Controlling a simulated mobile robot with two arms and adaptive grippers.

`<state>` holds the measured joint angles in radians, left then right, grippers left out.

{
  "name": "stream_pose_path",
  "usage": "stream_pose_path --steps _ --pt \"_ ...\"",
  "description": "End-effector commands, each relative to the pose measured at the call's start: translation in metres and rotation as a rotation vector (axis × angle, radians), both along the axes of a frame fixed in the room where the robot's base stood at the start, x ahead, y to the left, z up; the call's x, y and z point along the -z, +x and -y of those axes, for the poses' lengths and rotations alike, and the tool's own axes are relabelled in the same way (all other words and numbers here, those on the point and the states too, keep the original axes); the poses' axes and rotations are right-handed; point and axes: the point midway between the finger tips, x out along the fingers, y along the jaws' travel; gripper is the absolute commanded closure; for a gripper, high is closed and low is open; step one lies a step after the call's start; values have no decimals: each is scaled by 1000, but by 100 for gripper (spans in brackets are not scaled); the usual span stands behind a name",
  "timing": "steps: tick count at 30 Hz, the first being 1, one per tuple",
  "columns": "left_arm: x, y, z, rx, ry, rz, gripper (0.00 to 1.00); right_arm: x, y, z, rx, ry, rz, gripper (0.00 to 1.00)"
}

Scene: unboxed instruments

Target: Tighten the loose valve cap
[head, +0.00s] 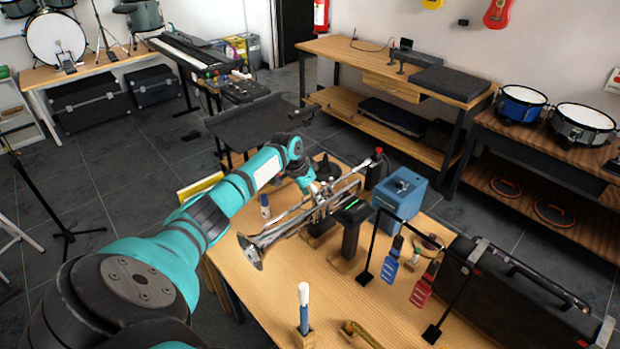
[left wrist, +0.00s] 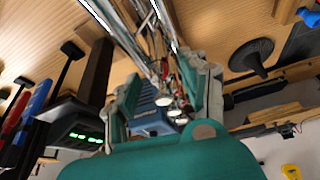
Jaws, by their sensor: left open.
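The brass and silver trumpet (head: 310,212) rests on a stand above the wooden table, its bell toward the front left. My left gripper (head: 318,187) is at the far side of the trumpet's valve section, partly hidden by its own arm and the tubing. In the left wrist view, the open left gripper (left wrist: 168,88) has its two fingers apart, with trumpet tubes (left wrist: 150,35) and small valve parts (left wrist: 176,98) showing between them. I cannot tell which valve cap is loose, or whether the fingers touch anything. My right gripper is not in view.
A black device with a green display (head: 355,206) stands close to the trumpet. A blue box (head: 400,190) is behind it. A black rack with blue (head: 391,262) and red (head: 422,287) hanging tools and a black case (head: 520,300) fill the right.

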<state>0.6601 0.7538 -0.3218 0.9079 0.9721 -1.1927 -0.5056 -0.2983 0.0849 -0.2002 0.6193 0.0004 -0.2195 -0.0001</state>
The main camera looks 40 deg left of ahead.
Motion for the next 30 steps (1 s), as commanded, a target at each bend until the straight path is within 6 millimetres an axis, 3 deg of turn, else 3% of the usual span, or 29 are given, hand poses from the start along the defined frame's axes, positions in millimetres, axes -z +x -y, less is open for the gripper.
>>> stream_pose_path --steps 18,30 --pt "-99 -40 -10 1 1 1 56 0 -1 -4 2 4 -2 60" --pt "-109 -44 -11 -1 1 0 56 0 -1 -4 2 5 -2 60"
